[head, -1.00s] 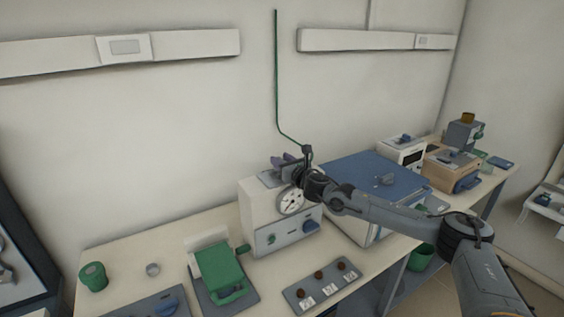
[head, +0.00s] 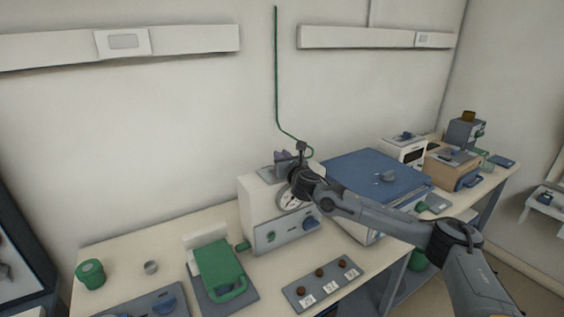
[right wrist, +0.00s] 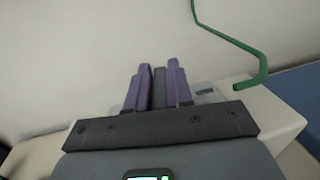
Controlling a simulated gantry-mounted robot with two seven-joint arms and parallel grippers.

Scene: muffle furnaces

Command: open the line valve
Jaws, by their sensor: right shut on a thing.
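My right gripper (head: 284,156) is above the back of the white unit. In the right wrist view its two purple fingers (right wrist: 154,88) are closed on a dark grey upright piece (right wrist: 158,90), which looks like the valve's lever. The valve body is hidden behind the gripper, so its setting cannot be told. My left gripper is out of view.
A blue-topped box (head: 365,180) stands right of the white unit. A green press-like device (head: 218,268), a green cup (head: 90,273) and a panel with several brown knobs (head: 322,284) are on the bench in front.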

